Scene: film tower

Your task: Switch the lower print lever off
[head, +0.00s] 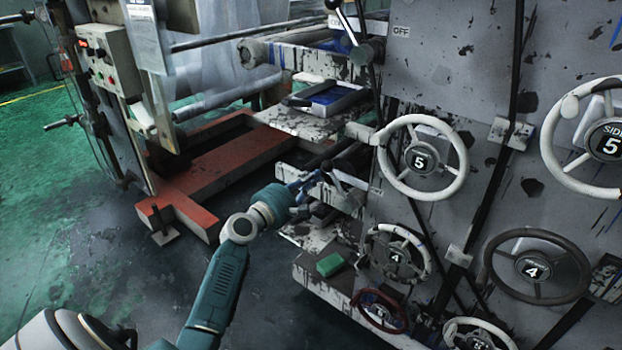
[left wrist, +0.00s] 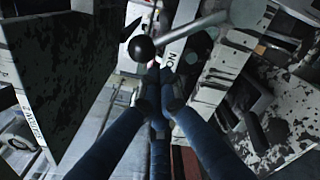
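The lower print lever shows in the left wrist view as a grey metal rod with a black ball knob (left wrist: 142,48). In the head view a dark knob (head: 327,166) shows low on the machine, just right of my left gripper (head: 312,181). My left gripper's blue fingers (left wrist: 156,78) come together at their tips, with nothing seen between them. The tips are close to the knob; I cannot tell whether they touch. My right gripper is not in view.
Numbered handwheels (head: 465,160) stick out at the right. A blue tray (head: 330,100) and a green block (head: 330,264) rest on ledges. A red base frame (head: 190,190) is at the left.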

